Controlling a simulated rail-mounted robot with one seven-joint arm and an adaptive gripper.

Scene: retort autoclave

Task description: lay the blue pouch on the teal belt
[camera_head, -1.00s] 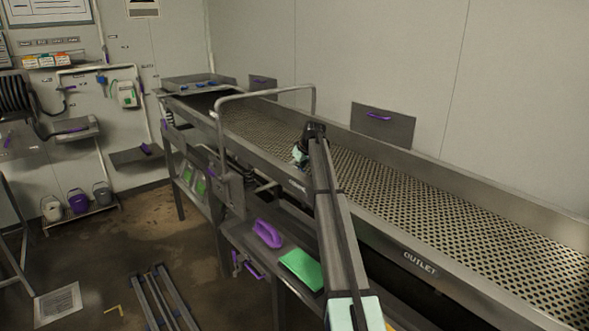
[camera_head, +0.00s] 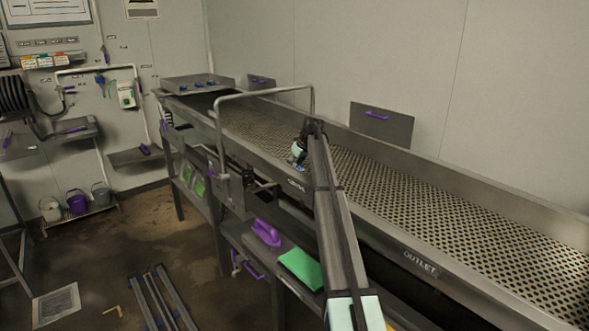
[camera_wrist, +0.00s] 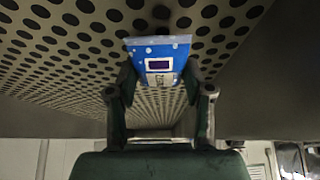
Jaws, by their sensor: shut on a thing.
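The blue pouch (camera_wrist: 158,48), with a pale top edge and a dark window on a white label, is between the fingertips of my gripper (camera_wrist: 160,82) in the wrist view. The gripper is shut on it. Behind the pouch is the perforated belt (camera_wrist: 60,50); I cannot tell whether the pouch touches it. In the head view my gripper (camera_head: 299,154) is over the near edge of the belt (camera_head: 400,190), beside the hoop rail. The belt looks grey-beige with dark holes, not teal.
A metal hoop rail (camera_head: 262,91) arches over the belt, left of my gripper. Raised side walls run along the belt, with an OUTLET label (camera_head: 421,263) on the near one. A green cloth (camera_head: 301,268) and a purple tool (camera_head: 266,232) lie on the shelf below. The belt right of my arm is clear.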

